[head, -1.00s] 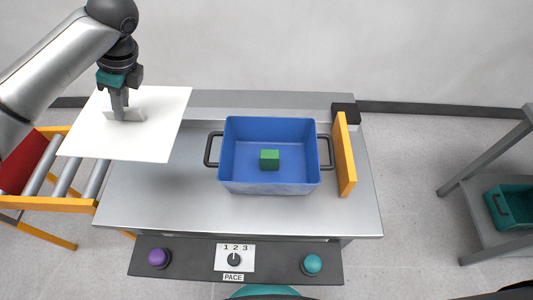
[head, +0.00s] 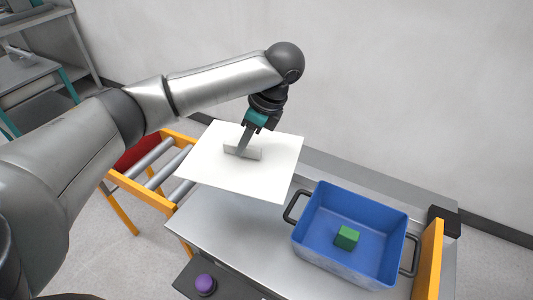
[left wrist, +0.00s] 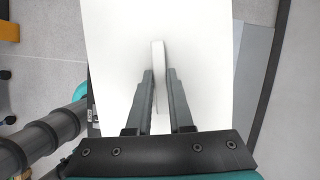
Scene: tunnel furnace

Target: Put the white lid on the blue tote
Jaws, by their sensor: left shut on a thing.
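The white lid (head: 210,172) is a flat square plate with an upright grey handle (head: 249,153) at its middle. My left gripper (head: 242,146) is shut on that handle and holds the lid in the air, left of the blue tote. In the left wrist view the lid (left wrist: 115,40) spreads beyond my left gripper (left wrist: 160,90), with the handle between the fingers. The blue tote (head: 318,222) stands open on the metal table, with black side handles. A green block (head: 346,237) lies inside it. My right gripper is not in view.
The metal table (head: 222,222) carries an orange upright plate (head: 428,262) just right of the tote. A roller conveyor (head: 150,198) with an orange frame is at left. A purple button (head: 205,284) sits on the front panel. Grey shelving (head: 70,50) stands at far left.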

